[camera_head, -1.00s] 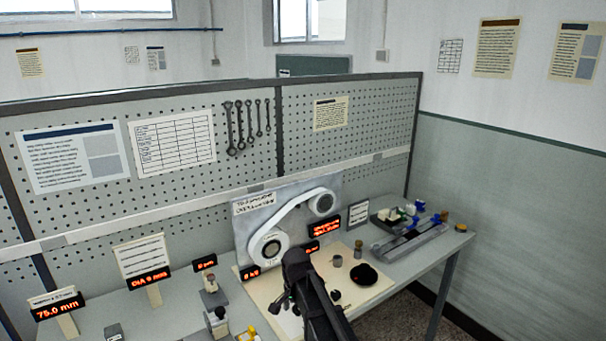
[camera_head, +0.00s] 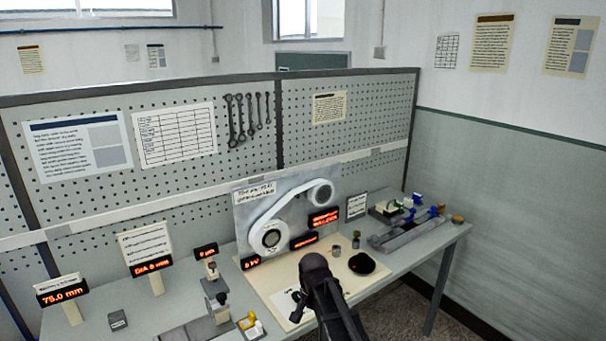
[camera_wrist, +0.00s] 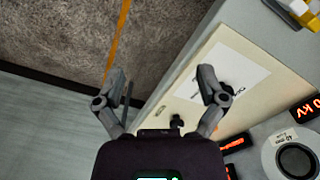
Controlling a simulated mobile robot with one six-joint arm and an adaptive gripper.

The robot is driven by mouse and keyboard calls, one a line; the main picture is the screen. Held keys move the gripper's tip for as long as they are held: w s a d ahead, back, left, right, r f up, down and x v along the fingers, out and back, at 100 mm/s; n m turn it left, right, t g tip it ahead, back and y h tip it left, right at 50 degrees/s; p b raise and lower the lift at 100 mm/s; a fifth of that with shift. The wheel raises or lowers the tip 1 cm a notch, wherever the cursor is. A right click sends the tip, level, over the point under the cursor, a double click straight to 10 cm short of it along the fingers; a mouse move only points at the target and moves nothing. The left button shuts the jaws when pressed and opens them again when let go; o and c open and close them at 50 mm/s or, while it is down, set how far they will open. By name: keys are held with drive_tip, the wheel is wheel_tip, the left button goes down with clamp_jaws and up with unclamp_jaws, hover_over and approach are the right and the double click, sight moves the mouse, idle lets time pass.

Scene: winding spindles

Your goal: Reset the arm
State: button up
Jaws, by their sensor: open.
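My gripper (camera_wrist: 160,78) is open, its two dark fingers spread wide with nothing between the tips. In the wrist view it hangs over the front edge of the cream board (camera_wrist: 185,92), with floor showing past the fingertips. A small black knob-like piece (camera_wrist: 177,122) shows between the finger bases, lower down in the picture; its distance from the gripper is unclear. In the head view my dark arm (camera_head: 322,285) reaches over the cream board (camera_head: 268,284), and the fingers are mostly hidden there.
Behind the arm stands a panel with a white belt over two pulleys (camera_head: 271,237). A black round piece (camera_head: 362,264) and two small cylinders (camera_head: 356,240) are right of the arm. A grey rail fixture (camera_head: 405,236) is farther right. Small stands (camera_head: 219,305) are on the left.

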drive_tip(key=s+d+f+n+b, duration=0.2)
drive_tip(key=s+d+f+b, duration=0.1)
drive_tip(key=d, duration=0.4)
drive_tip(key=s+d+f+n+b, duration=0.3)
drive_tip(key=s+d+f+b, duration=0.1)
drive_tip(key=s+d, duration=0.3)
drive_tip(key=shift+s+d+f, duration=0.3)
drive_tip(key=shift+s+f, duration=0.05)
drive_tip(key=shift+s, duration=0.2)
